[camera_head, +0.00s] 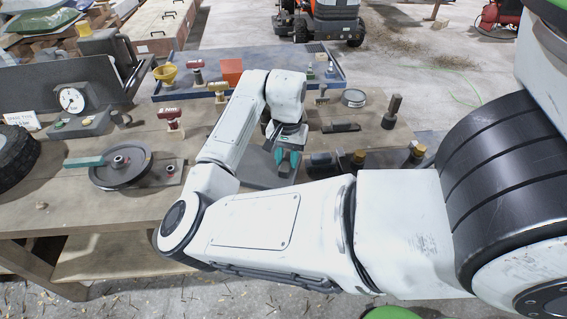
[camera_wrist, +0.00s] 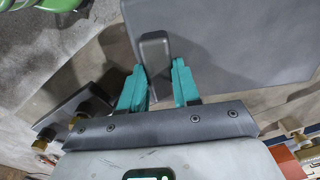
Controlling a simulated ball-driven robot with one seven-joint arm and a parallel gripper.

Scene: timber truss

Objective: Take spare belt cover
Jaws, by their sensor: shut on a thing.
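My gripper (camera_head: 287,160) points down over the middle of the workbench. In the wrist view, its teal fingers (camera_wrist: 159,72) are shut on a dark grey upright block. That block looks like the handle (camera_wrist: 154,48) of a flat dark grey plate, which appears to be the belt cover (camera_wrist: 225,40). In the head view the plate (camera_head: 257,168) shows beside and below the fingers, partly hidden by my arm. I cannot tell whether it rests on the bench or is slightly raised.
Brass-fitted dark parts (camera_head: 358,158) stand close right of the gripper. A blue tray (camera_head: 325,75) with small items is behind.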

